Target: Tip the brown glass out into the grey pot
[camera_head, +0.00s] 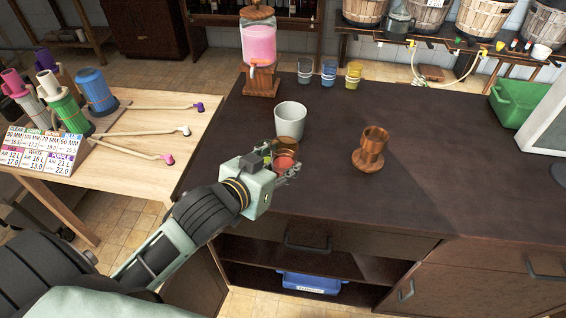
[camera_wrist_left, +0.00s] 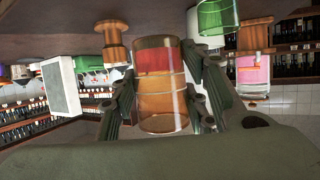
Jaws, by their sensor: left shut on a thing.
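The brown glass (camera_head: 289,144) is see-through, with red contents low in it. My left gripper (camera_head: 284,165) is shut on it, with the fingers on either side. The wrist view looks upside down; there the glass (camera_wrist_left: 162,102) is between the fingers of the gripper (camera_wrist_left: 165,90), with its open rim at the bottom of the picture, so it is about upright. The light grey pot (camera_head: 290,121) stands on the dark counter just behind the glass. I cannot tell whether the glass touches the counter. My right gripper is not in view.
A pink dispenser (camera_head: 259,48) and several small coloured glasses (camera_head: 329,73) stand behind. A green crate (camera_head: 514,103) is at the right. A light wooden table (camera_head: 130,150) adjoins at left.

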